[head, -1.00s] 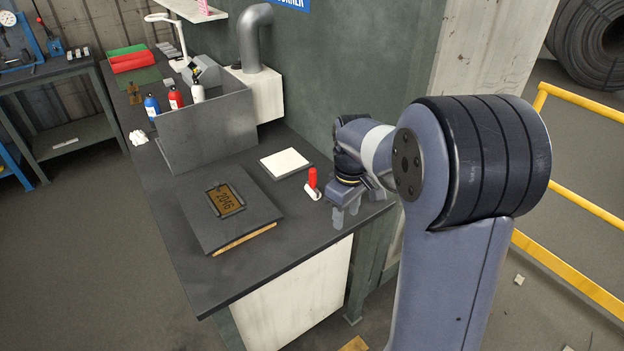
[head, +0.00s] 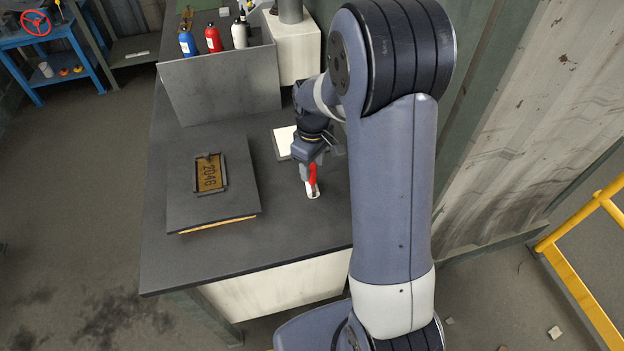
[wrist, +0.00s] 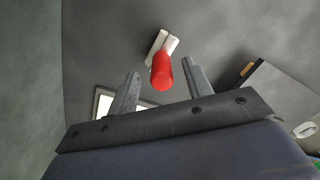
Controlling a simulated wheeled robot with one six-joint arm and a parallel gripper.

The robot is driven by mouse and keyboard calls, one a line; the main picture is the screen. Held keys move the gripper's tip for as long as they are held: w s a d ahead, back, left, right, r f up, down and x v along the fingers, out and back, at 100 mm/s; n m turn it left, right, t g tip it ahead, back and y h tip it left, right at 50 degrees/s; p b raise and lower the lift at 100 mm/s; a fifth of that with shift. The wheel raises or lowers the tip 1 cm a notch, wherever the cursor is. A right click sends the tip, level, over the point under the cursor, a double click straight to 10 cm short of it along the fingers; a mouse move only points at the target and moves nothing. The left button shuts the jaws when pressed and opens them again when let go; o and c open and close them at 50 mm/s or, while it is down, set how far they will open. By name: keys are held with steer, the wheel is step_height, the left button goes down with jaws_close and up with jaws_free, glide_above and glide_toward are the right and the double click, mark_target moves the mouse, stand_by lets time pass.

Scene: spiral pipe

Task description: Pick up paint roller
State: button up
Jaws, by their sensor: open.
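The paint roller has a red handle (head: 312,180) and a white roller end (head: 312,194). It stands on the dark workbench top, close to my gripper in the head view. In the wrist view the red handle (wrist: 162,72) points up toward the camera, with the white part (wrist: 160,45) beyond it on the bench. My gripper (wrist: 160,82) is open, with one finger on each side of the handle in that view. I cannot tell whether a finger touches it. In the head view my gripper (head: 312,170) partly hides the handle.
A white tile (head: 284,145) lies behind my gripper. A dark board (head: 185,210) with a plate marked 2046 (head: 209,174) lies to the left. A grey metal box (head: 225,85) stands at the back, with several bottles behind its front wall. The bench's front (head: 250,265) is clear.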

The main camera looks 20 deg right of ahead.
mark_target(312, 173)
steer(key=shift+a+f+p, duration=0.1)
steer(key=shift+f+p, duration=0.2)
steer(key=shift+f, duration=1.35)
steer(key=shift+c, duration=0.3)
jaws_close()
step_height(312, 173, up, 10)
steer(key=shift+r+b, duration=0.1)
steer(key=shift+b, duration=0.6)
